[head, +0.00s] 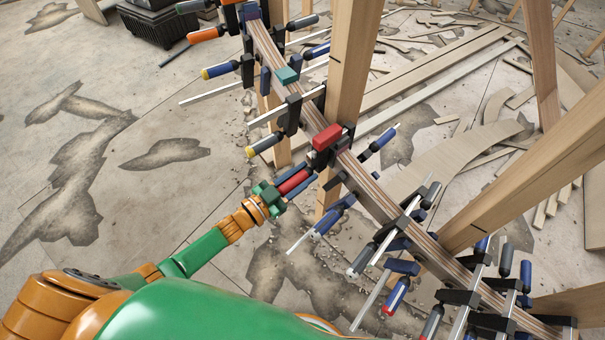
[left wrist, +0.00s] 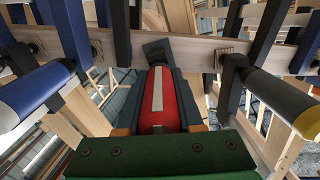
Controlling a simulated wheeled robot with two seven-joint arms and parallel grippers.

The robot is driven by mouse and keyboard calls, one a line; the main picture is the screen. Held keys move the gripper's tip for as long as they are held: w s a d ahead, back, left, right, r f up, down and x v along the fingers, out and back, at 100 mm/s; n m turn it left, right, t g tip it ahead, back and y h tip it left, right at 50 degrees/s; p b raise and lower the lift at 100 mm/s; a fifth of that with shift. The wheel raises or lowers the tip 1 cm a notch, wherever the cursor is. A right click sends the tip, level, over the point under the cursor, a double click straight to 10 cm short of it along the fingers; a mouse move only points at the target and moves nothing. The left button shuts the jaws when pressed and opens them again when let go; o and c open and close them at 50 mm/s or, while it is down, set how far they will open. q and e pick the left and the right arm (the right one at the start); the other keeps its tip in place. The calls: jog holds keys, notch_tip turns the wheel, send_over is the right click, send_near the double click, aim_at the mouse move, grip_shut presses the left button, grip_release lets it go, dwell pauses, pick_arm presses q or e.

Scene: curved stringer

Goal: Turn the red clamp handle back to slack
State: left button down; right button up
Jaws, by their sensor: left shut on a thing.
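The red clamp handle (head: 293,182) points out from the curved wooden stringer (head: 313,115) toward my left arm. In the left wrist view the red handle (left wrist: 158,100) has a pale stripe along it and lies between the dark fingers. My left gripper (head: 275,192) is shut on the handle. In the left wrist view the gripper (left wrist: 160,118) lines up with the handle, and the stringer (left wrist: 210,50) runs across behind it. A red block (head: 327,137) sits on top of the stringer near this clamp. My right gripper is not in view.
Blue-handled clamps (head: 333,215) and yellow-tipped ones (head: 264,145) stick out close on both sides along the stringer. Wooden posts (head: 350,60) stand behind it. Wood offcuts (head: 455,160) lie on the floor at the right. The floor at the left is mostly open.

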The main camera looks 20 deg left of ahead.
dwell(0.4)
pick_arm(q)
jog(key=c, duration=0.5)
grip_release()
jog(key=shift+c, duration=0.2)
jog(key=v, duration=0.7)
jog(key=shift+f+p, duration=0.1)
jog(key=shift+p, duration=0.3)
